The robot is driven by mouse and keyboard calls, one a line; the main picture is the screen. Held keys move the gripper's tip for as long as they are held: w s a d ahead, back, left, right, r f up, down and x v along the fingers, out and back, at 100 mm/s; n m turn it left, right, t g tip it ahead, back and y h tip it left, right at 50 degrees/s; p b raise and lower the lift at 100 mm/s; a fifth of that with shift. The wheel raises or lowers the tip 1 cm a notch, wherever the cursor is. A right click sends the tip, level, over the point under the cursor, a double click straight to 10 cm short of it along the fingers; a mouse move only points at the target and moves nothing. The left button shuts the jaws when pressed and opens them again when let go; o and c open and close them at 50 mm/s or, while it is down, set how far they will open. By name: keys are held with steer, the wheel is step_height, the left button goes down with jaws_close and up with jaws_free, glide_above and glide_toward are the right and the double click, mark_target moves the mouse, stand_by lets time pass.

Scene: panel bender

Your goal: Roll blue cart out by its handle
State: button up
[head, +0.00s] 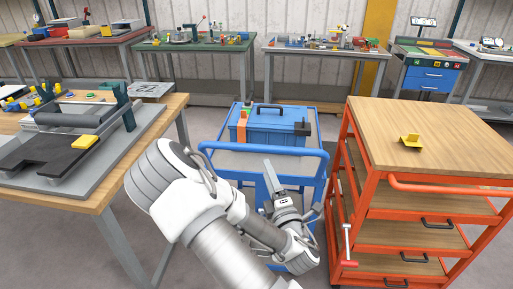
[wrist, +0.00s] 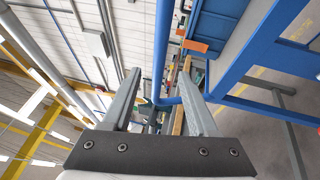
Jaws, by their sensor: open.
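The blue cart (head: 226,172) stands in the middle of the head view, between a wooden workbench and an orange cart. Its blue tubular handle (head: 305,152) runs across the near side; the same tube shows in the wrist view (wrist: 162,50), upright in the picture. My gripper (head: 270,180) is at the near side of the cart, close to the handle. In the wrist view my gripper (wrist: 160,72) is open and empty, with the handle tube appearing between its two fingers. I cannot tell how deep the tube lies between them. My arm hides part of the cart's lower front.
A blue toolbox (head: 270,127) sits on the cart's top. The orange cart (head: 430,189) with a wooden top stands close on the right. The wooden workbench (head: 165,110) with a bending machine is on the left. Other loaded tables line the back wall.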

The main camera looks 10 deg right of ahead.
steer(key=w+b, duration=0.1)
steer(key=b, duration=0.3)
steer(key=shift+w+a+f+b, duration=0.1)
steer(key=shift+w+b, duration=0.1)
steer(key=shift+b, duration=0.1)
steer(key=shift+w+b, duration=0.15)
steer(key=shift+b, duration=0.8)
steer(key=d+x, duration=0.1)
steer(key=x, duration=1)
steer(key=shift+w+a+r+b, duration=0.2)
steer(key=shift+w+a+b, duration=0.15)
jaws_close()
